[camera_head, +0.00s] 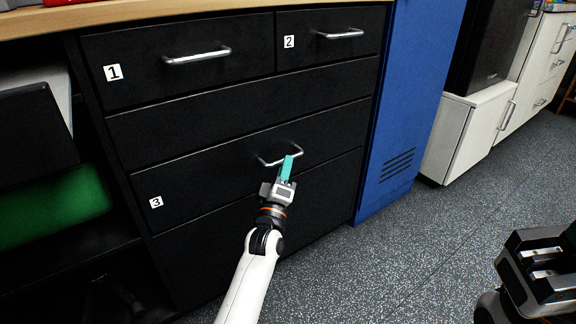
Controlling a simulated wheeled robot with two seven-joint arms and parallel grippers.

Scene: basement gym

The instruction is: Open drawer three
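Drawer three (215,181) is a wide black drawer front marked with a white "3" label (156,202). It looks flush with the cabinet. Its silver bar handle (268,162) is near the middle of the front. My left gripper (287,166) has teal fingers at the right part of this handle and overlaps it in the picture. The fingers show as one teal piece, so I cannot tell whether they are closed on the bar. My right gripper (568,238) is at the lower right edge, away from the cabinet, partly cut off; its finger gap is not clear.
Drawers one (185,60) and two (328,42) sit above, both shut. A plain black panel (240,105) lies between them and drawer three. A blue cabinet (415,90) stands to the right, with white cabinets beyond. The speckled floor (400,250) in front is clear.

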